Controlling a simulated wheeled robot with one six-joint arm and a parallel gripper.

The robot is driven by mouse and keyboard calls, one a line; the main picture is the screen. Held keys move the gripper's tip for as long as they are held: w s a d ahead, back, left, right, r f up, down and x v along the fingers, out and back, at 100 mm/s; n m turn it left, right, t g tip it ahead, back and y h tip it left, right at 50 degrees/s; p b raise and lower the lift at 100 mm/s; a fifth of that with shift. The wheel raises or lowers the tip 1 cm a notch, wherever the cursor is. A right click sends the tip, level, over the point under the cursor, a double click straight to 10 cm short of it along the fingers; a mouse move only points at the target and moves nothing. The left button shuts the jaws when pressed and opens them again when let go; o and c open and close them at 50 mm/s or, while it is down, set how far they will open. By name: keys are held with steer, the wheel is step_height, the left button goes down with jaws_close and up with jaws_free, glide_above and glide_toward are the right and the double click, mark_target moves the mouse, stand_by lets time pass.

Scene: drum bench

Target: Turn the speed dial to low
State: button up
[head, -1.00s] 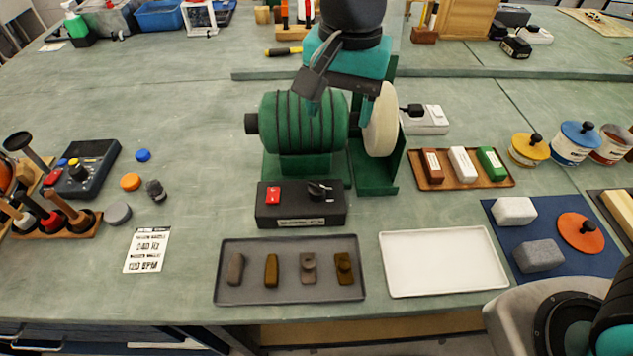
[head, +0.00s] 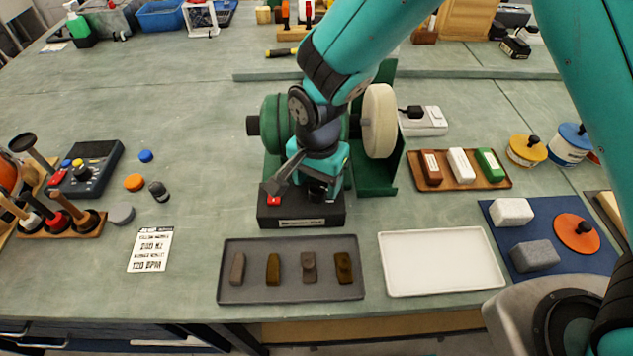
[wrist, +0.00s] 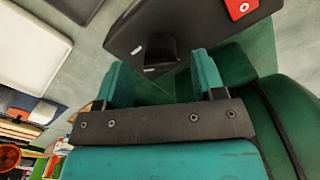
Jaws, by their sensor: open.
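The dark control box (head: 322,217) stands in front of the green drum machine (head: 275,130) on the bench. Its red switch (head: 273,200) shows at the left in the head view, and also in the wrist view (wrist: 240,8). My gripper (wrist: 160,72) is open and hangs low over the right part of the box, hiding most of the dial in the head view. In the wrist view the black speed dial (wrist: 158,50) shows in the gap between my two teal fingers, with pale marks beside it. Contact between fingers and dial cannot be told.
A grey tray (head: 228,293) with several small dark pieces lies in front of the box. A white tray (head: 440,262) is to its right. The pale wheel (head: 380,120) stands close to my arm. Bare bench lies left of the box.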

steer(key=shift+f, duration=1)
steer(key=c, duration=0.9)
steer(key=shift+c, duration=0.2)
